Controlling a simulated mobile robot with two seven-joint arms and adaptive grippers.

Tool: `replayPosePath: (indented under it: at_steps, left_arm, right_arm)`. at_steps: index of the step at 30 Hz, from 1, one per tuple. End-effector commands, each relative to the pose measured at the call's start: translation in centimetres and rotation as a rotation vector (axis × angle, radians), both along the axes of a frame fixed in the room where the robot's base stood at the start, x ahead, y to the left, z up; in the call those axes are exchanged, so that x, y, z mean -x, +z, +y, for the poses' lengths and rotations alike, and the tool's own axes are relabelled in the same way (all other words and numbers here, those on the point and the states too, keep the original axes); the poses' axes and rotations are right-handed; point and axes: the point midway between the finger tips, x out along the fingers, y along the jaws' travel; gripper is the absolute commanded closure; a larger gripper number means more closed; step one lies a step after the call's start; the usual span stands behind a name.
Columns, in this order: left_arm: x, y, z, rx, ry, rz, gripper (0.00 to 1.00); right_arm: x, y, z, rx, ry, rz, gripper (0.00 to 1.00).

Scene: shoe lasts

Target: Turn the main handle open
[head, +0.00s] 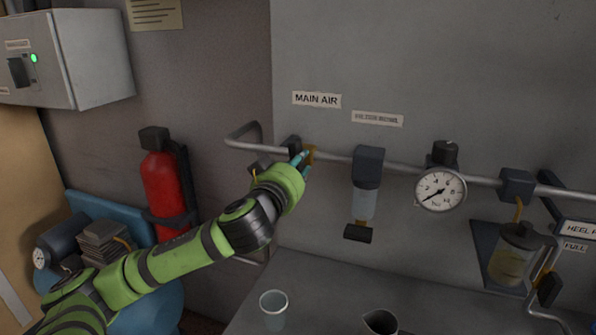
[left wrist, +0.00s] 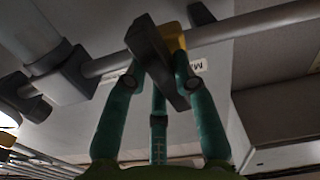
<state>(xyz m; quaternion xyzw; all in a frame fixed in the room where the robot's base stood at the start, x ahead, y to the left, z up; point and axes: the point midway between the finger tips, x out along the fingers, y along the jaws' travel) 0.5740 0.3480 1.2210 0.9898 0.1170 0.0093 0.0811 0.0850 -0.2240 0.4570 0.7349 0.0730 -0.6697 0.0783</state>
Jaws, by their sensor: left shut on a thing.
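The main handle is a dark lever (left wrist: 158,62) on a yellow valve body (left wrist: 174,38), set on the grey pipe under the MAIN AIR label (head: 317,99). My right gripper is in neither view.
Right along the pipe (head: 400,170) are a filter unit (head: 367,168), a round gauge (head: 440,191) with its needle low left, and an oil cup (head: 511,257). A glass (head: 273,307) and a dark jug (head: 380,322) stand on the bench. A red extinguisher (head: 163,190) hangs left.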

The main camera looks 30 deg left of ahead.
Motion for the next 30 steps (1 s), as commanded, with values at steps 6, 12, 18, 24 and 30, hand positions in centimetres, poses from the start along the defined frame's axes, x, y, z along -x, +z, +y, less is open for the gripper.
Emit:
replayPosePath:
  at_steps: [6,12,18,24,30]
  left_arm:
    - [0.0,-0.3,0.0,0.198,0.0,-0.049,1.0]
    - [0.0,0.0,0.0,0.383,0.001,-0.091,1.0]
    - [0.0,0.3,0.1,0.568,0.001,-0.134,1.0]
    - [0.0,0.4,0.1,0.753,0.002,-0.177,1.0]
    - [0.0,0.6,0.2,0.936,0.002,-0.221,1.0]
  right_arm:
    - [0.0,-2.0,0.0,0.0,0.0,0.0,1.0]
    - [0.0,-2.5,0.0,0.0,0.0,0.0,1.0]
    - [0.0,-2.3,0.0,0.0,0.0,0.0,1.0]
    - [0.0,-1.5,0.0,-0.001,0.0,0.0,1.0]
    - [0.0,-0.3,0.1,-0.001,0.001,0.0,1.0]
